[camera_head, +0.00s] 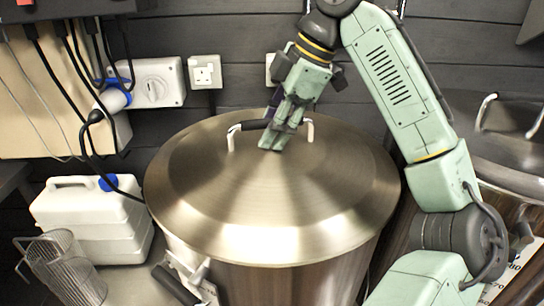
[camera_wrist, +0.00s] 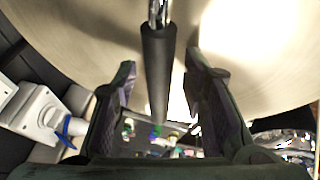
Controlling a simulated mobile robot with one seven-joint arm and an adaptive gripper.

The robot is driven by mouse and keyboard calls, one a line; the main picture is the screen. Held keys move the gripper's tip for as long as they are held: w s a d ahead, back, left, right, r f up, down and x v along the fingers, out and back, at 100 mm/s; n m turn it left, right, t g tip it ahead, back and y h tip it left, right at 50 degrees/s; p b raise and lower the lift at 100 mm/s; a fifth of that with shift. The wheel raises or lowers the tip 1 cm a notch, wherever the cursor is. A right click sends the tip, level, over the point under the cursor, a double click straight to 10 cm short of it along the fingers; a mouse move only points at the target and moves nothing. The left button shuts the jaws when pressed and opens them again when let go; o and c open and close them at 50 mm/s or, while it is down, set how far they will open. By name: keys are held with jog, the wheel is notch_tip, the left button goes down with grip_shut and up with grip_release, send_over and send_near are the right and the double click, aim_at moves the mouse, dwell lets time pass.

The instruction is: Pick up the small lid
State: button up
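A round, shiny metal lid (camera_head: 200,190) sits on a large steel pot in the middle of the head view. Its handle is a raised bar with a black grip (camera_head: 254,124) and bare metal ends. My gripper (camera_head: 279,135) points down at the lid's handle and hides part of it. In the wrist view, the black grip (camera_wrist: 158,75) runs between the two fingers of my gripper (camera_wrist: 165,75). A gap shows on each side of the grip, so the fingers are open and not closed on it. The lid's pale surface (camera_wrist: 90,30) lies beyond.
A second metal vessel (camera_head: 500,150) with handles stands at the right. A white canister (camera_head: 90,220) and a wire mesh basket (camera_head: 62,268) stand at the left. Cables hang on the left wall by white sockets (camera_head: 204,72). The dark wall is close behind the pot.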

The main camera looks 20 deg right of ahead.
jog(key=shift+c, duration=0.5)
grip_shut()
